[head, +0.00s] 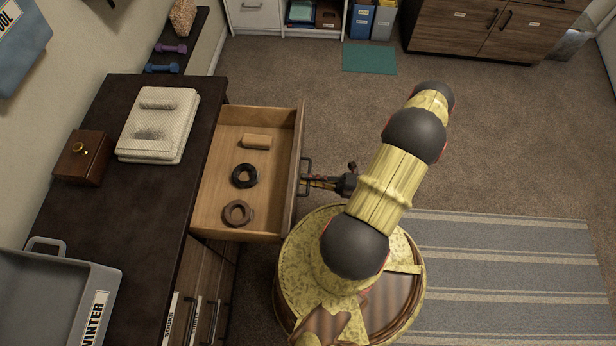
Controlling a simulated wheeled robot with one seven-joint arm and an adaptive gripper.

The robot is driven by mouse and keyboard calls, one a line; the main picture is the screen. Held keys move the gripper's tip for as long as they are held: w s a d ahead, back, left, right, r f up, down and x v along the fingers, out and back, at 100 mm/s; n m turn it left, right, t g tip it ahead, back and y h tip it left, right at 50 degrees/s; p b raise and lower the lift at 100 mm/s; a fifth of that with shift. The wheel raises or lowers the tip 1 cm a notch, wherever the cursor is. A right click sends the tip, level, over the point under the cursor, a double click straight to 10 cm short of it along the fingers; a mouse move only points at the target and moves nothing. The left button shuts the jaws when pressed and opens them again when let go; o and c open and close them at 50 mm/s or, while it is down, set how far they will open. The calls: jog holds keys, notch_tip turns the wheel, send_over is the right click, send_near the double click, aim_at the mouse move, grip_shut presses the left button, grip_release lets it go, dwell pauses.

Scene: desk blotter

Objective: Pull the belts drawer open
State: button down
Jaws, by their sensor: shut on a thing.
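An open wooden drawer (213,205) sticks out from the dark brown dresser (150,197) toward my base. Its label is not visible from here, so I cannot read whether it says belts. Inside lie a black ring-shaped coil (235,179), a brown ring-shaped coil (229,219) and a tan block-like item (257,142). The drawer's dark bar handle (308,165) is on its outer front. My gripper (311,184) is at this handle and shut on it. The fingertips are small and partly hidden by the handle.
A white folded item (180,124), a wooden box (70,160) and a grey bin marked WINTER (30,285) sit on the dresser top. Shut drawers with handles (214,320) are at the lower front.

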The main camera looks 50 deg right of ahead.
jog(key=c, duration=2.2)
grip_release()
jog(key=shift+c, duration=0.2)
jog(key=v, duration=1.2)
